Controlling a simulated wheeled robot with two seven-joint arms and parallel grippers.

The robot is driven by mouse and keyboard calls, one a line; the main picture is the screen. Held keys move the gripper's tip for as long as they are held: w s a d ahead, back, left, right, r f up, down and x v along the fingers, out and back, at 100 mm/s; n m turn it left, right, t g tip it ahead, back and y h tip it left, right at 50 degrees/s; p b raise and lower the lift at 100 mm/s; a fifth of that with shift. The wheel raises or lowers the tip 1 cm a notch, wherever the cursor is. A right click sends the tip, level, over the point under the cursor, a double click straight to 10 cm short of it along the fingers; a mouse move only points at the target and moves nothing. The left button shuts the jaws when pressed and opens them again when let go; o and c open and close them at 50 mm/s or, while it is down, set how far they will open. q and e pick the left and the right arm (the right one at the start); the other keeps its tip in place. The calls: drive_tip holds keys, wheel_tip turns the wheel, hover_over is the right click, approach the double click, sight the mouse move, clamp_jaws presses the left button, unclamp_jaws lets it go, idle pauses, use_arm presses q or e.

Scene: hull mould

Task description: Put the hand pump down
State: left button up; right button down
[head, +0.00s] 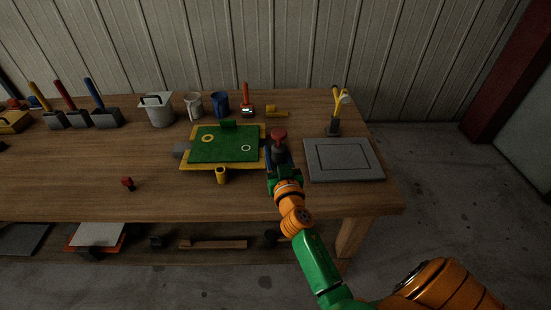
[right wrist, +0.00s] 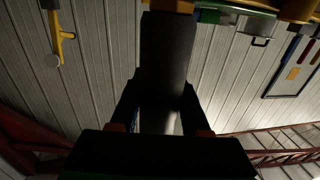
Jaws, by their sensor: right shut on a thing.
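The hand pump (head: 279,142) has a red top and a dark grey body. It is upright over the table, between the green mould and a grey square plate. My right gripper (head: 282,165) is shut on it from the near side. In the right wrist view the pump's dark body (right wrist: 166,60) fills the space between my fingers (right wrist: 160,110). I cannot tell whether its foot touches the table, because my gripper hides its lower part. My left gripper is not in view.
The green mould (head: 225,145) in its yellow frame lies just left of the pump. The grey plate (head: 344,160) lies close on the right, with a yellow-handled tool (head: 335,115) behind it. Cups and a bucket (head: 158,110) stand at the back. The front-left wooden tabletop (head: 70,180) is mostly clear.

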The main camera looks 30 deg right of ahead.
wheel_tip(320, 180, down, 4)
drive_tip(key=shift+r+b, duration=0.2)
drive_tip(key=shift+b, duration=0.9)
drive_tip(key=shift+r, duration=0.25)
drive_tip(key=c, duration=0.8)
unclamp_jaws()
drive_tip(key=shift+f, duration=0.1)
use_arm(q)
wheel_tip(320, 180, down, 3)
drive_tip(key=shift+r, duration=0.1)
use_arm(e)
drive_tip(key=o, duration=0.4)
use_arm(q)
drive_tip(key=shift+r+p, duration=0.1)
drive_tip(key=shift+p, duration=0.2)
use_arm(e)
drive_tip(key=shift+r, duration=0.2)
drive_tip(key=shift+f, duration=0.1)
